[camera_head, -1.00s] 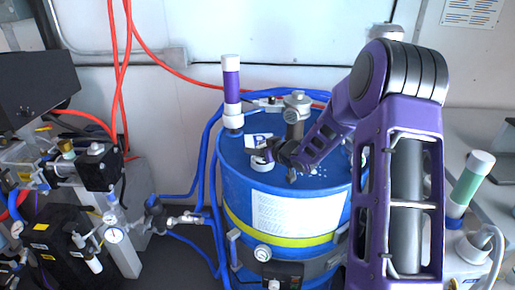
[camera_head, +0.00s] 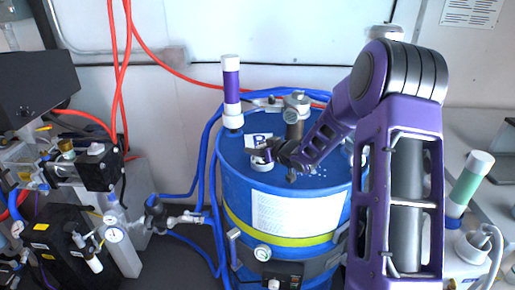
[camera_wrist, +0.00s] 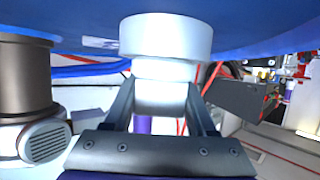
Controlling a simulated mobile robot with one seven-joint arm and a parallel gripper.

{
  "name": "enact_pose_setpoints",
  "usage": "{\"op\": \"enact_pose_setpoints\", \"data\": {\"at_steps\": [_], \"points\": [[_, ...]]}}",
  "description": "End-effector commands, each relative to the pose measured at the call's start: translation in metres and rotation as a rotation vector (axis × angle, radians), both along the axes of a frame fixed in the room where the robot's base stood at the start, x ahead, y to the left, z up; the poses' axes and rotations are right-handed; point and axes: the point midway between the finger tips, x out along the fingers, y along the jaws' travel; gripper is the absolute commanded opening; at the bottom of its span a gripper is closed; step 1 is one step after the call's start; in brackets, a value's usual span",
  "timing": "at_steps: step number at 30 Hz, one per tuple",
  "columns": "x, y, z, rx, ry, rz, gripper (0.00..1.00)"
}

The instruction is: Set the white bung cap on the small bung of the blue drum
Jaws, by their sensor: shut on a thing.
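The blue drum (camera_head: 235,185) stands upright in the middle of the head view. My gripper (camera_head: 268,154) is low over its top, left of the central fitting. The gripper is shut on the white bung cap (camera_head: 262,165), which shows just below the jaws. In the wrist view my gripper (camera_wrist: 163,103) has its fingers on both sides of the cap's narrow white part (camera_wrist: 163,72). A wider white disc (camera_wrist: 165,36) overlaps the drum surface (camera_wrist: 60,20). I cannot tell whether this disc is the cap's rim or the small bung, or whether they touch.
A grey central fitting (camera_head: 296,108) rises behind my gripper. A purple and white cylinder (camera_head: 231,92) stands at the drum's back left. A white card marked P (camera_head: 259,140) lies behind the cap. Blue hoses (camera_head: 212,150) run along the drum's left side.

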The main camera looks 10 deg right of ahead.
Motion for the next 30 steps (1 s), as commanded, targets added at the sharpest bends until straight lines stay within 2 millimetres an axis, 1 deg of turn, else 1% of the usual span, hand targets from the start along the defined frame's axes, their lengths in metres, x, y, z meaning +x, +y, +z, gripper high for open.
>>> {"op": "enact_pose_setpoints", "data": {"at_steps": [22,23,24,25,30], "points": [[0.0,0.0,-0.013,0.0,0.0,0.0,0.01],[0.0,0.0,-0.012,0.0,-0.001,0.0,0.6],[0.0,0.0,-0.012,0.0,0.0,0.0,0.68],[0.0,0.0,-0.012,-0.001,0.0,0.0,0.69],[0.0,0.0,-0.012,0.0,0.0,0.0,0.69]]}}
